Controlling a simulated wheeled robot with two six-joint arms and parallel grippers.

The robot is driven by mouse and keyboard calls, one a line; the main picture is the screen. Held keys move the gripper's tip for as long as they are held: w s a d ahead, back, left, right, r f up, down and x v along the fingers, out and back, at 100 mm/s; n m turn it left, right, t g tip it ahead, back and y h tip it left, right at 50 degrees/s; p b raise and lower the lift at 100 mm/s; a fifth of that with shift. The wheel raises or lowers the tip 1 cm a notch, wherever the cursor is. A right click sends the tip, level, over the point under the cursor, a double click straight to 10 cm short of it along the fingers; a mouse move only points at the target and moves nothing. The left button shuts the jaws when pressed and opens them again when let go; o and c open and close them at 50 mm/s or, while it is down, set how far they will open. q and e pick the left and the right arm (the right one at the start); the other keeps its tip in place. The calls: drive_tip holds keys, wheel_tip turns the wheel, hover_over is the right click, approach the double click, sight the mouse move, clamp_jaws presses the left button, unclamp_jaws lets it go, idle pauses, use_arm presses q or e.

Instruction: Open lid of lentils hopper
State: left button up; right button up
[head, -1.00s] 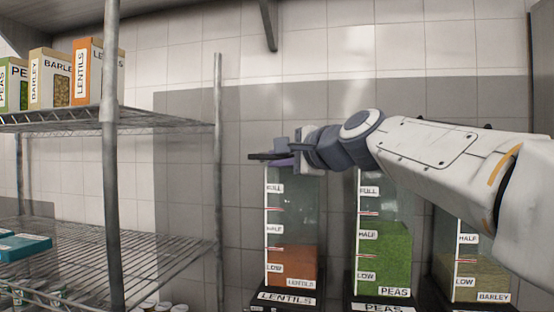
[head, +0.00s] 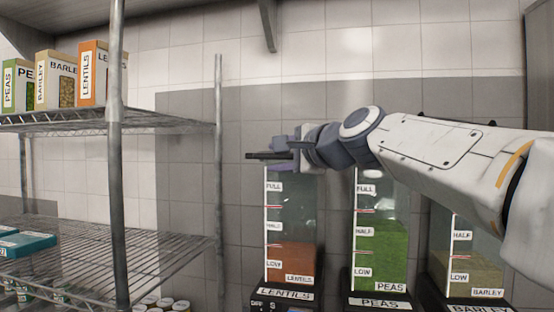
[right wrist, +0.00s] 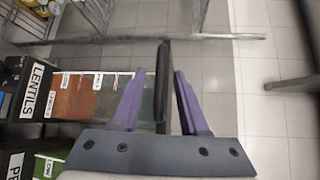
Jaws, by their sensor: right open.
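The lentils hopper (head: 292,220) is a tall clear bin at the left of the row, about a third full of orange lentils. Its flat dark lid (head: 266,156) lies level at the top; I cannot tell whether it is fully seated. My right gripper (head: 280,155) is open at the lid, with purple fingers above and below it. In the right wrist view the lid (right wrist: 163,75) is a dark edge-on plate between the spread fingers (right wrist: 155,85), nearer the right one. The hopper (right wrist: 75,98) lies to the left there. My left gripper is not in view.
The peas hopper (head: 381,250) and barley hopper (head: 472,270) stand to the right, partly behind my right arm. A wire shelf (head: 150,118) with a metal post (head: 219,180) is at the left, holding lentils (head: 93,75), barley (head: 55,80) and peas boxes (head: 17,85).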

drive_tip(key=b+v, duration=0.2)
drive_tip(key=v, duration=0.7)
drive_tip(key=shift+s+d+b, duration=0.2)
drive_tip(key=shift+s+b, duration=0.05)
drive_tip(key=shift+b, duration=0.15)
drive_tip(key=s+a+f+n+g+h, duration=0.1)
drive_tip(key=s+a+f+n+g, duration=0.15)
drive_tip(key=f, duration=0.65)
drive_tip(key=s+a+f+n+g, duration=0.2)
drive_tip(key=f+n, duration=0.1)
drive_tip(key=f, duration=0.5)
drive_tip(key=s+a+f+n+g+h, duration=0.1)
drive_tip(key=s+a+f+n+g, duration=0.15)
drive_tip(key=f, duration=0.65)
drive_tip(key=s+d+f+n+g+h, duration=0.3)
drive_tip(key=s+f+n, duration=0.3)
drive_tip(key=s+f, duration=0.4)
drive_tip(key=s+d+f+n+g+h, duration=0.3)
drive_tip(key=s+d+f+n, duration=0.2)
drive_tip(key=s+f, duration=0.4)
wheel_tip(320, 180, down, 4)
drive_tip(key=shift+s+d+f+n+g, duration=0.2)
drive_tip(key=shift+s+n+g, duration=0.15)
drive_tip(key=shift+n, duration=0.25)
